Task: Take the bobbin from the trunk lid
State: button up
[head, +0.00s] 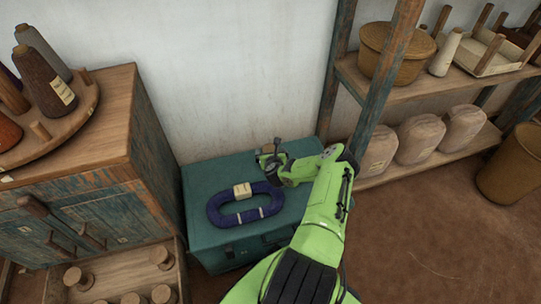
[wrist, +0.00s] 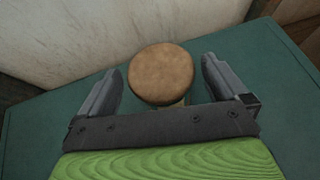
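The bobbin (wrist: 161,75) shows in the wrist view as a round brown wooden end with a little of a paler body below it. It stands on the green trunk lid (wrist: 38,135), which also shows in the head view (head: 203,182). My gripper (wrist: 160,82) is open, with one finger to each side of the bobbin and a visible gap at both sides. In the head view my gripper (head: 268,158) is over the back right part of the lid.
A blue yarn hank (head: 222,214) with a paper label lies on the lid, left of my gripper. A wooden cabinet (head: 75,160) with cones of yarn stands to the left. A shelf post (head: 372,85) rises close on the right. A pale wall (head: 235,80) is behind.

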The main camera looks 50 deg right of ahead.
jog(key=shift+d+f, duration=0.1)
jog(key=c, duration=1)
notch_tip(320, 180, up, 10)
jog(key=p, duration=0.5)
jog(key=shift+p, duration=0.35)
jog(key=shift+c, duration=0.2)
